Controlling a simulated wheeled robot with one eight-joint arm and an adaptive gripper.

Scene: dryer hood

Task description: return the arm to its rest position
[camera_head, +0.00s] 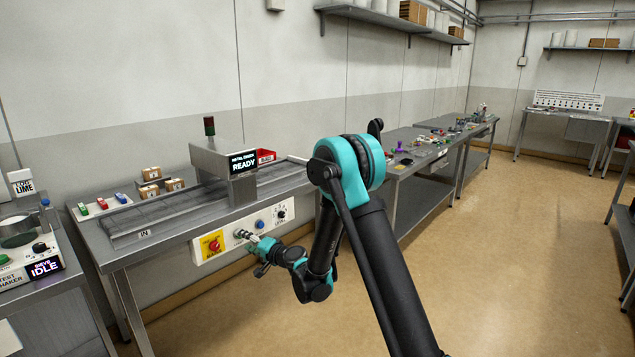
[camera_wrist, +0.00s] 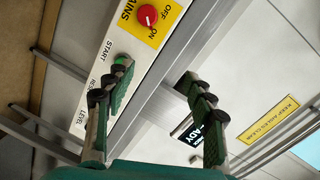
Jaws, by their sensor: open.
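My arm reaches out from the lower middle of the head view toward the metal check machine's front control panel (camera_head: 267,221). My gripper (camera_head: 247,236) is in front of that panel, where it hides the start button in the head view. In the wrist view my gripper (camera_wrist: 147,93) has its two fingers wide apart with nothing between them. The green start button (camera_wrist: 123,60) lies just beyond the left finger. Whether the finger touches the panel cannot be told. The red mains knob (camera_wrist: 147,15) sits on a yellow plate above it.
The metal check display (camera_head: 243,161) reads READY. Small boxes (camera_head: 151,174) stand on the bench beside the machine. A sieve shaker display (camera_head: 45,268) reads IDLE at far left. A long bench (camera_head: 405,162) with small items runs behind my arm. The floor (camera_head: 500,270) on the right is clear.

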